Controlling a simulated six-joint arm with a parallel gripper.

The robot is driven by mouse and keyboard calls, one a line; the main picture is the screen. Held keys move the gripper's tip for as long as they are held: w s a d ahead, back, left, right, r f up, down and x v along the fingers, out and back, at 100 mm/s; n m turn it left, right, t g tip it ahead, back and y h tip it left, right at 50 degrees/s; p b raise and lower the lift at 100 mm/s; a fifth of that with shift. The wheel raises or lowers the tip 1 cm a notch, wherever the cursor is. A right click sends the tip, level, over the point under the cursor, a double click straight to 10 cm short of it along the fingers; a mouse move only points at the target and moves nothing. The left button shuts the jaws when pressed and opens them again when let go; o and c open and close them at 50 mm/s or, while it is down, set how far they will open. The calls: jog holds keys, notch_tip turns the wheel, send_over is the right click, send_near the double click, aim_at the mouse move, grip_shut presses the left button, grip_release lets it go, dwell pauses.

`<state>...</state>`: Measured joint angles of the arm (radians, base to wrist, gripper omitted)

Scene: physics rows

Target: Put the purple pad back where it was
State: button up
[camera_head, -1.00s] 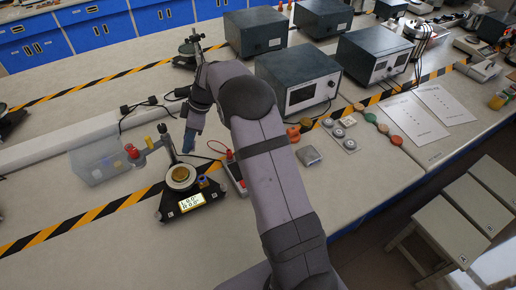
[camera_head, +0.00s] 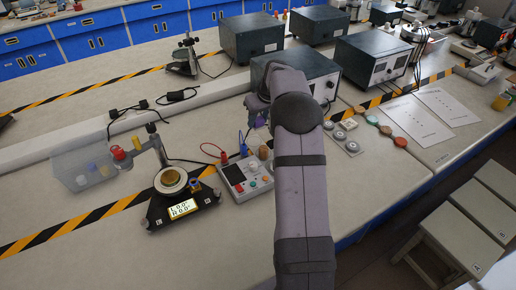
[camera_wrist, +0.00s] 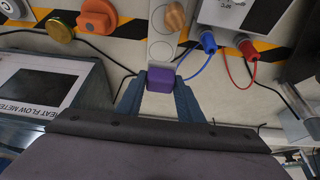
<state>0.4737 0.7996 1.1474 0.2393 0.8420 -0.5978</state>
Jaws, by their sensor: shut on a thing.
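The purple pad (camera_wrist: 160,80) is a small block between the two blue-grey fingertips of my gripper (camera_wrist: 162,84) in the wrist view. My gripper is shut on it, at the lower end of a white strip (camera_wrist: 161,32) with circle outlines. A wooden knob (camera_wrist: 175,16) stands on the strip's upper part. I cannot tell whether the pad touches the strip or is held above it. In the head view a bit of purple (camera_head: 262,119) shows by my wrist; my arm hides most of the gripper and the strip.
An orange knob (camera_wrist: 97,16) and a yellow round piece (camera_wrist: 58,29) lie left of the strip. The heat flow meter (camera_wrist: 45,88) stands close on the left. A handheld meter (camera_wrist: 245,14) with blue and red plugs and loose leads is at the right.

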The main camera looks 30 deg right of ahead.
jog(key=p, duration=0.2)
send_near(256, 145)
jog(key=shift+x, duration=2.45)
jog(key=shift+w+f, duration=0.15)
jog(key=shift+f, duration=0.15)
jog(key=shift+f, duration=0.1)
jog(key=shift+f, duration=0.15)
jog(key=o, duration=1)
jog(key=shift+r, duration=0.45)
jog(key=b+v, duration=0.2)
jog(key=v, duration=0.9)
jog(key=shift+s+r, duration=0.2)
jog(key=shift+r, duration=0.1)
